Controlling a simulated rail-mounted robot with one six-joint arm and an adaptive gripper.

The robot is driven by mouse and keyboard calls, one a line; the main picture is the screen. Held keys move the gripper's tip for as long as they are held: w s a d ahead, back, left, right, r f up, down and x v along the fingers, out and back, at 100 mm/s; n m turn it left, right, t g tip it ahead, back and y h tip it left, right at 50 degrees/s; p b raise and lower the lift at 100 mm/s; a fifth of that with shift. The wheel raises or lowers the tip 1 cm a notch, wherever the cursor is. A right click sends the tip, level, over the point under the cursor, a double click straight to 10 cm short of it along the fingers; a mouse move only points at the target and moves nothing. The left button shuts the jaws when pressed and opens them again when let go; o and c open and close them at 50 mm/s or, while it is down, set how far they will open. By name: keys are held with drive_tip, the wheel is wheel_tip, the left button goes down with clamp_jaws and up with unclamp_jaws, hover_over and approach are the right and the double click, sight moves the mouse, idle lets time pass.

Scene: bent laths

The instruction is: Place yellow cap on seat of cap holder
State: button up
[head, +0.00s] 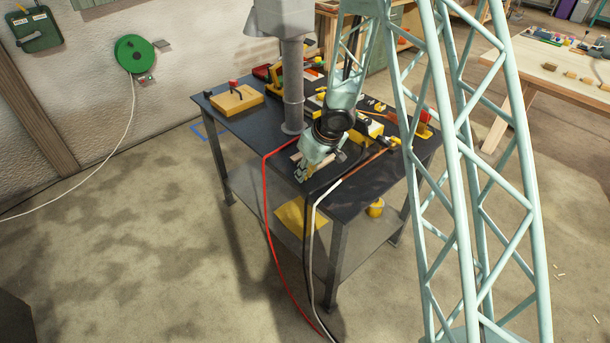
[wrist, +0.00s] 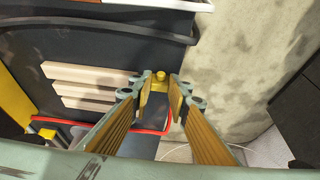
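My gripper (wrist: 160,92) is at the near left edge of the dark table in the head view (head: 301,176), pointing down. In the wrist view its two fingers stand apart with a gap between them. A small yellow piece with a round knob (wrist: 160,76), which looks like the yellow cap, shows in line with this gap at the fingertips. I cannot tell whether the fingers touch it or it lies beyond them. I cannot make out the cap holder or its seat with certainty.
Pale wooden laths (wrist: 85,85) lie left of the fingers. Red (head: 268,205) and white cables hang over the table's front edge. A yellow box (head: 236,100) and several tools crowd the far tabletop.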

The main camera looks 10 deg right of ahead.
drive_tip(key=shift+f, duration=0.1)
idle(0.3)
drive_tip(key=o, duration=0.6)
drive_tip(key=shift+o, duration=0.2)
drive_tip(key=shift+p+v, duration=1.1)
drive_tip(key=shift+v, duration=0.95)
drive_tip(key=p+v, duration=0.4)
drive_tip(key=v, duration=0.4)
